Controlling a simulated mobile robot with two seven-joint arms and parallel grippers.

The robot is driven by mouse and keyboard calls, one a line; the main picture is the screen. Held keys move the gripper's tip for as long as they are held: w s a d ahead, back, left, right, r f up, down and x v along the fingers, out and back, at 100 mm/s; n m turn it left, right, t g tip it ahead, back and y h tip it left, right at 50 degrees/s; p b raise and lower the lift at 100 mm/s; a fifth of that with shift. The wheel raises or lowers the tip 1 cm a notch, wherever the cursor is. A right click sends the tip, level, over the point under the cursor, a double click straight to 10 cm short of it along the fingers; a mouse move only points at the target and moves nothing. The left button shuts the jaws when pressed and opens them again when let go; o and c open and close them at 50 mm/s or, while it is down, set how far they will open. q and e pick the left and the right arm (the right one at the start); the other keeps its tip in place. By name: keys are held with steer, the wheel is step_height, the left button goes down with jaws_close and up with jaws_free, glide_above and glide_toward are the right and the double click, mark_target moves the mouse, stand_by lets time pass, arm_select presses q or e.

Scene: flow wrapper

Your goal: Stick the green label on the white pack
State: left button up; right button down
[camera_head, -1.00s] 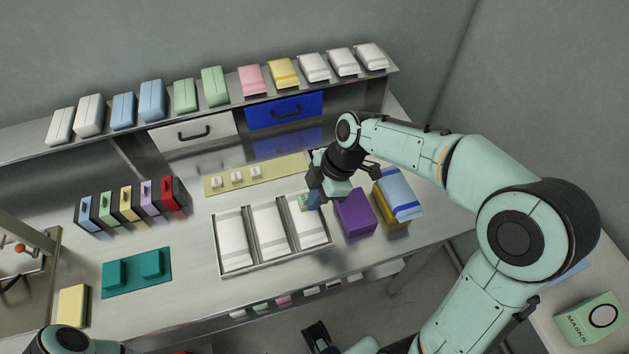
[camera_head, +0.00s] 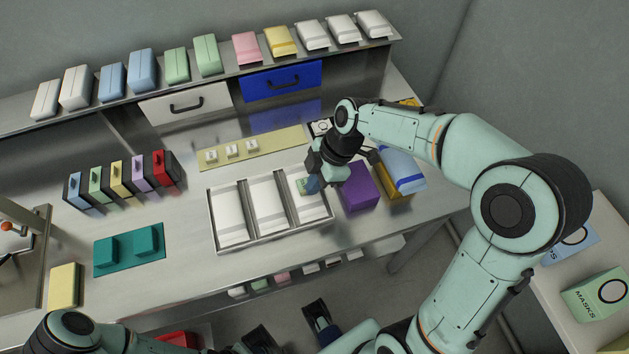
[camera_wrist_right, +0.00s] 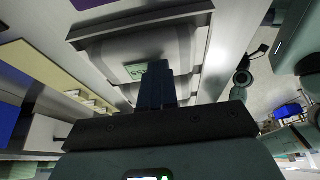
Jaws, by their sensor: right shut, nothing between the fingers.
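The white pack (camera_head: 317,208) lies in the right compartment of a metal tray (camera_head: 222,249). The green label (camera_head: 301,187) is on its top, towards the far end; in the right wrist view the label (camera_wrist_right: 134,71) looks flat against the pack (camera_wrist_right: 150,46), with dark marks on it. My right gripper (camera_head: 312,186) is shut and empty. Its blue fingertips (camera_wrist_right: 156,70) are at the label's edge and hide part of it; I cannot tell whether they touch. My left arm (camera_head: 75,327) shows at the bottom left, but its gripper is not visible.
Two more white packs lie in the tray's other compartments. A yellow strip (camera_head: 270,145) with small white pieces lies behind.

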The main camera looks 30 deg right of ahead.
steer(key=shift+s+f+b, duration=0.1)
steer(key=shift+f+b, duration=0.3)
steer(key=shift+b, duration=0.05)
stand_by(1.5)
steer(key=c, duration=1.3)
jaws_free()
steer(key=shift+c, duration=0.2)
steer(key=shift+r, duration=0.1)
steer(key=p+v, duration=0.2)
steer(key=v, duration=1.1)
steer(key=shift+r, duration=0.3)
